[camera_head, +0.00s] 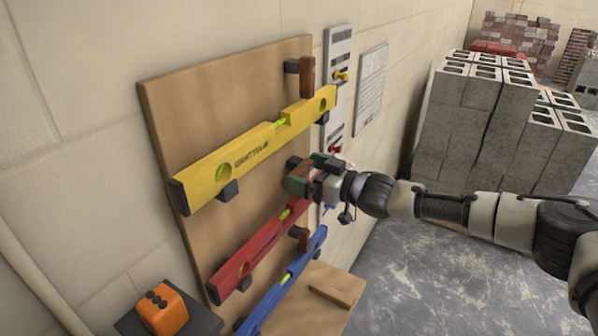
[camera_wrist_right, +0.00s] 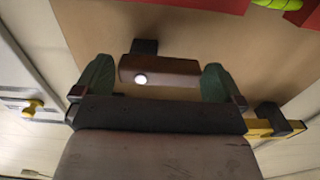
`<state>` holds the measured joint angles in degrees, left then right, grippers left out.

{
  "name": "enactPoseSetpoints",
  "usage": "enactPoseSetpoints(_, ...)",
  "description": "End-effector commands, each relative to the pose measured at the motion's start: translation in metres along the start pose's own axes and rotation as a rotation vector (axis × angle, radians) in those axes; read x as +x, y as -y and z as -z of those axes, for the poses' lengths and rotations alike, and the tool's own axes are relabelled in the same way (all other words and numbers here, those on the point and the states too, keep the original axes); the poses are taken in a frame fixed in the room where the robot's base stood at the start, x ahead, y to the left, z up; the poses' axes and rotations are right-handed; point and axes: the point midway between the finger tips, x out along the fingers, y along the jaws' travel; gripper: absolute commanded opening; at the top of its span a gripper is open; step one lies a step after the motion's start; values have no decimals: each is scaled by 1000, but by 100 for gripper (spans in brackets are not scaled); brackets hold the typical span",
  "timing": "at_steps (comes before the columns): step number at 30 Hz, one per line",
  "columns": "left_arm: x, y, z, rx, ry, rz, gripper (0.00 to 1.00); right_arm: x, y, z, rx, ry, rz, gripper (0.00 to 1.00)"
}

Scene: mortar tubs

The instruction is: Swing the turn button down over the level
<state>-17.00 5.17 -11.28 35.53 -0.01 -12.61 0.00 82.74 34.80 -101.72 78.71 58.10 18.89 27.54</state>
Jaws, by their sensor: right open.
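A tan board on the wall carries a yellow level (camera_head: 255,145), a red level (camera_head: 245,258) and a blue level (camera_head: 285,285), all slanting up to the right. My right gripper (camera_head: 304,181) is at the red level's upper right end, below the yellow one. In the right wrist view the green fingertips of the right gripper (camera_wrist_right: 157,82) are apart, with a brown turn button (camera_wrist_right: 158,72) between them and gaps at both sides. The red level (camera_wrist_right: 190,6) is at that view's top edge. In the head view the gripper hides most of this button. My left gripper is out of view.
Another brown turn button (camera_head: 307,76) stands upright above the yellow level, and one (camera_head: 300,238) sits by the blue level. An orange block (camera_head: 162,309) is at lower left. Grey concrete blocks (camera_head: 465,120) are stacked at right. Floor is clear at lower right.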

Motion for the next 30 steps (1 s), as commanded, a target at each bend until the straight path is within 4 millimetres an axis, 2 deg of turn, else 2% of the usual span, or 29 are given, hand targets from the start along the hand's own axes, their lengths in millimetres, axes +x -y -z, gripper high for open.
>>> enactPoseSetpoints(5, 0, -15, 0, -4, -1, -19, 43, 0, 0, 0, 0, 0, 0, 100)
enactPoseSetpoints(12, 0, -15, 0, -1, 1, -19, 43, 0, 0, 0, 0, 0, 0, 63)
enactPoseSetpoints(13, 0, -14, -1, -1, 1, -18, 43, 0, 0, 0, 0, 0, 0, 61)
enactPoseSetpoints(22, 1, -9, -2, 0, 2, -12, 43, 0, 0, -2, -49, 1, -1, 61)
enactPoseSetpoints(30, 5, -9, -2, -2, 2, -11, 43, 0, 0, -5, -219, 0, -2, 61)
